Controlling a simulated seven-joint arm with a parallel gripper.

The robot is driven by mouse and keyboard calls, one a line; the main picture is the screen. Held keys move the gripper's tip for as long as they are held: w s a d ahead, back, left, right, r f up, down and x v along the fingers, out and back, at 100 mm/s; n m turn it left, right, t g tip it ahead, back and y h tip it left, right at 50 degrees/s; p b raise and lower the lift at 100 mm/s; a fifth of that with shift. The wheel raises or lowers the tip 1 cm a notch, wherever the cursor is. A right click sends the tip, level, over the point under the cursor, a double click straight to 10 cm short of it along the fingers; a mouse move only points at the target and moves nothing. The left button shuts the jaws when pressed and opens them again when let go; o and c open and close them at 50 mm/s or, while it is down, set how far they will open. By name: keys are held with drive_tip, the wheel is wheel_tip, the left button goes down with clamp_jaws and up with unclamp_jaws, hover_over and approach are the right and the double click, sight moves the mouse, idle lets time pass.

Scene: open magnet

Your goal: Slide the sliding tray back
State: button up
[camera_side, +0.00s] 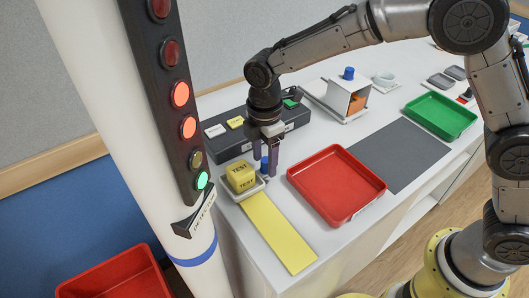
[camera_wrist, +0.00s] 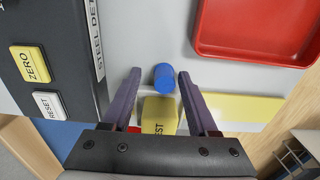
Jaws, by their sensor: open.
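A small white tray (camera_side: 251,194) sits at the left end of the table, at the near edge of the black console. A yellow block marked TEST (camera_side: 240,177) rests in it. A blue knob (camera_side: 264,165) stands beside the block; it also shows in the wrist view (camera_wrist: 164,77). My gripper (camera_side: 266,160) points down over the knob. In the wrist view its open fingers (camera_wrist: 160,80) lie on both sides of the knob, with a gap at each side. The yellow block (camera_wrist: 159,115) shows between the fingers, nearer the palm. How the knob joins the tray is hidden.
A red tray (camera_side: 336,184) lies right of my gripper, with a yellow strip (camera_side: 278,232) in front. The black console (camera_side: 225,147) stands behind. A detector post (camera_side: 172,90) with lights is at left. A grey mat (camera_side: 403,154) and green tray (camera_side: 440,116) lie farther right.

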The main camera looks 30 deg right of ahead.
wheel_tip(320, 180, up, 14)
idle(0.5)
drive_tip(key=shift+f, duration=0.1)
drive_tip(key=s+d+r+m+t, duration=0.1)
drive_tip(key=s+d+r+t, duration=0.1)
drive_tip(key=d+r, duration=0.5)
drive_tip(key=s+d+r+m+t, duration=0.2)
drive_tip(key=s+d+r+m, duration=0.25)
drive_tip(key=s+d, duration=0.5)
drive_tip(key=s+d+f+m, duration=0.2)
drive_tip(key=s+f+m, duration=0.3)
drive_tip(key=s+m, duration=0.1)
drive_tip(key=s+d+f+m+t, duration=0.1)
drive_tip(key=s+d+f+m, duration=0.2)
drive_tip(key=s+f+m, duration=0.3)
drive_tip(key=shift+s+f+t, duration=0.2)
drive_tip(key=shift+s+t, duration=0.1)
drive_tip(key=shift+s, duration=0.75)
